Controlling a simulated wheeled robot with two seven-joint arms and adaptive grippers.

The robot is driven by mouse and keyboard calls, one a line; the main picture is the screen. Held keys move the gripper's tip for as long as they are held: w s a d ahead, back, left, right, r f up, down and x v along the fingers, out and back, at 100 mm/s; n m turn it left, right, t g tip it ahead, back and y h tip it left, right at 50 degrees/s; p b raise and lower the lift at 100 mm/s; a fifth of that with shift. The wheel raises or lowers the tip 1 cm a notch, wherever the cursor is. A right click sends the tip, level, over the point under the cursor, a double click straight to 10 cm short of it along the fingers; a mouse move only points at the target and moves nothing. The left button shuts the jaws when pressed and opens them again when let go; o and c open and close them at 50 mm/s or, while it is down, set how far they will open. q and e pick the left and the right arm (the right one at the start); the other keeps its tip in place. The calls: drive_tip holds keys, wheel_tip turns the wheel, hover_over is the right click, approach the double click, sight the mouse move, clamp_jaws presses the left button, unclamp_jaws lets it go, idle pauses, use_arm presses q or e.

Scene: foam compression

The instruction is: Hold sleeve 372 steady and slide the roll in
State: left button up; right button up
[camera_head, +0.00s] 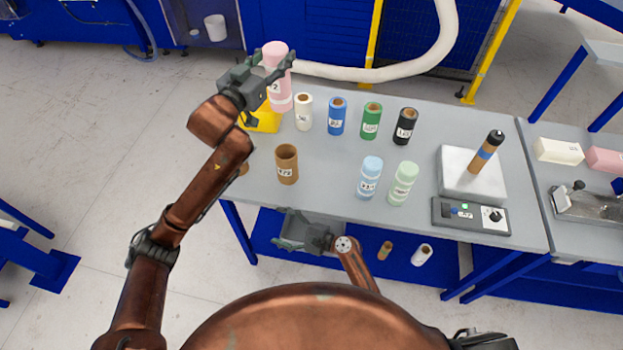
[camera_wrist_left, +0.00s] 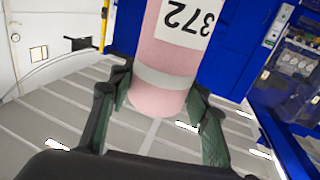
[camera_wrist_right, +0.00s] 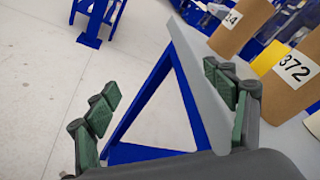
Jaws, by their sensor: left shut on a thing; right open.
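The pink roll (camera_head: 281,100) is upright in my left gripper (camera_head: 270,70), near the table's back left corner. The left wrist view shows its 372 label and a grey band on the roll (camera_wrist_left: 150,98), between the fingers. The brown sleeve 372 (camera_head: 287,168) stands open end up near the table's left front edge. It also shows at the right of the right wrist view (camera_wrist_right: 300,72), its label readable. My right gripper (camera_head: 303,232) is open and empty at the front edge, in front of the sleeve and apart from it.
A yellow piece (camera_head: 266,121) is under the left gripper. Another brown sleeve (camera_head: 243,168) is partly hidden by my left arm. White, blue, green and black rolls (camera_head: 371,121) stand behind; pale blue and pale green rolls (camera_head: 403,184) stand right. A scale (camera_head: 470,180) is farther right.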

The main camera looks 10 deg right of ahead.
drive_tip(key=w+d+r+m+t, duration=0.1)
drive_tip(key=w+d+r+m, duration=0.1)
drive_tip(key=m, duration=0.1)
drive_tip(key=w+d+r+m+t+h, duration=0.1)
drive_tip(key=w+d+r+m, duration=0.1)
drive_tip(key=w+d, duration=0.1)
drive_tip(key=shift+w+d+r+m+t, duration=0.2)
drive_tip(key=shift+d+r+m+t, duration=0.1)
drive_tip(key=shift+r+m, duration=0.1)
drive_tip(key=m+t+h, duration=0.2)
drive_tip(key=m+t, duration=0.1)
drive_tip(key=m, duration=0.4)
approach(280, 154)
drive_tip(key=x, duration=0.6)
drive_tip(key=shift+a, duration=0.2)
drive_tip(key=c, duration=1.3)
use_arm(q)
drive_tip(key=shift+m+g+h, duration=0.6)
drive_tip(key=shift+h, duration=0.1)
wheel_tip(280, 154, down, 13)
drive_tip(key=shift+a+f, duration=0.1)
drive_tip(key=shift+f, duration=2.3)
use_arm(e)
drive_tip(key=shift+w, duration=0.1)
